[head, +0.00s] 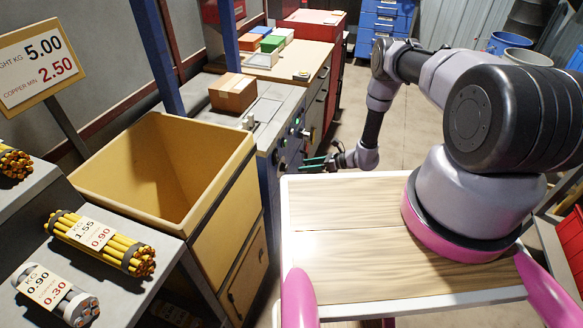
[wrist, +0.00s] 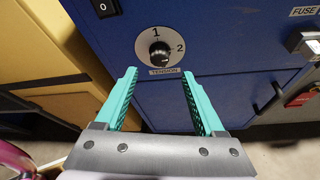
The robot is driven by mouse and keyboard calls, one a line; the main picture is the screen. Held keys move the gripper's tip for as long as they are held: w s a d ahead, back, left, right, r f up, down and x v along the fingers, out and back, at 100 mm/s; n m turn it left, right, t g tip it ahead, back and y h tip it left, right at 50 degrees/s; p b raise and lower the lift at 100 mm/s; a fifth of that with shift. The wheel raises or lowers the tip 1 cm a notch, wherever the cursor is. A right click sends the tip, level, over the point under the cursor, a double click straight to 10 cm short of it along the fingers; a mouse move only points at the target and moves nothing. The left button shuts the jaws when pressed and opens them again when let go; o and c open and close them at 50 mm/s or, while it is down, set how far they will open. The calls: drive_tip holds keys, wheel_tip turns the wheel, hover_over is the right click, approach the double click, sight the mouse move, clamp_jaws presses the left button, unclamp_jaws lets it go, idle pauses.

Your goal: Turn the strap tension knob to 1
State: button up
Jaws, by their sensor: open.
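The strap tension knob (wrist: 160,52) is a small black knob on a round pale dial on the blue machine panel (wrist: 225,75). The dial has a 1 above the knob, a 2 to its right and a TENSION label (wrist: 164,71) below. The knob's pointer is too small to read surely. My gripper (wrist: 158,74) has two teal fingers spread wide, with nothing between them. The knob appears between and just beyond the fingertips, with no visible contact. In the head view my gripper (head: 313,163) is beside the machine's front; I cannot single out the knob there.
A black switch (wrist: 104,7) sits above left of the dial. A FUSE label (wrist: 303,11) and a red tag (wrist: 299,99) are at right. In the head view, a yellow bin (head: 232,185) stands left of the machine, and a cardboard box (head: 233,92) sits on top.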

sight(284, 168)
drive_tip(key=x, duration=0.7)
drive_tip(key=shift+a, duration=0.4)
drive_tip(key=shift+w, duration=0.15)
clamp_jaws()
